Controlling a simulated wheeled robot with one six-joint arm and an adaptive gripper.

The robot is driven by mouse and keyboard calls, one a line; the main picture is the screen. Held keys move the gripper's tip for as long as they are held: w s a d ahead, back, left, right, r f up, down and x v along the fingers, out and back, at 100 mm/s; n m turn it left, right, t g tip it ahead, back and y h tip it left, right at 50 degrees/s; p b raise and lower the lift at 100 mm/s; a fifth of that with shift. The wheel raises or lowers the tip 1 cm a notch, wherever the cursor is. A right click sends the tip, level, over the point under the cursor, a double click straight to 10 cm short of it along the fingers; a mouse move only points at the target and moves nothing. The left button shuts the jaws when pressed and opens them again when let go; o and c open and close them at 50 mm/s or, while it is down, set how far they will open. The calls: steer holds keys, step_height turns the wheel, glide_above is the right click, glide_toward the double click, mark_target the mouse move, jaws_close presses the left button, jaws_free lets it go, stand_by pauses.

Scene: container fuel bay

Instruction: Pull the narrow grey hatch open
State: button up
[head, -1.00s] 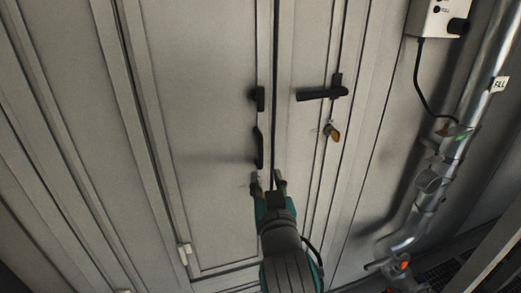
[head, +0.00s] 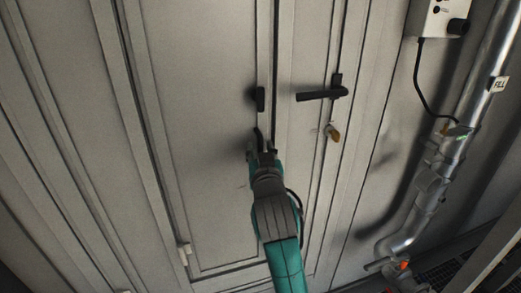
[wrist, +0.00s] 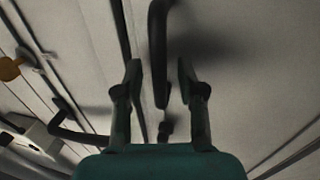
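The grey hatch (head: 200,110) is a tall panel in the head view and looks shut. A black vertical pull handle (wrist: 158,50) is on its right edge, with a small black block (head: 260,99) above it. In the head view my gripper covers most of the handle. My gripper (head: 260,146) is at the handle. In the wrist view my gripper (wrist: 160,72) is open, with one finger on each side of the bar. Gaps show between bar and fingers, so it is not clamped.
Right of the seam are a black lever (head: 320,94) and a brass-coloured tag or key (head: 334,133). A silver pipe (head: 430,185) marked FILL and a white control box (head: 437,17) with a cable are further right.

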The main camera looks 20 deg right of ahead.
steer(key=shift+w, duration=0.1)
jaws_close()
stand_by(0.3)
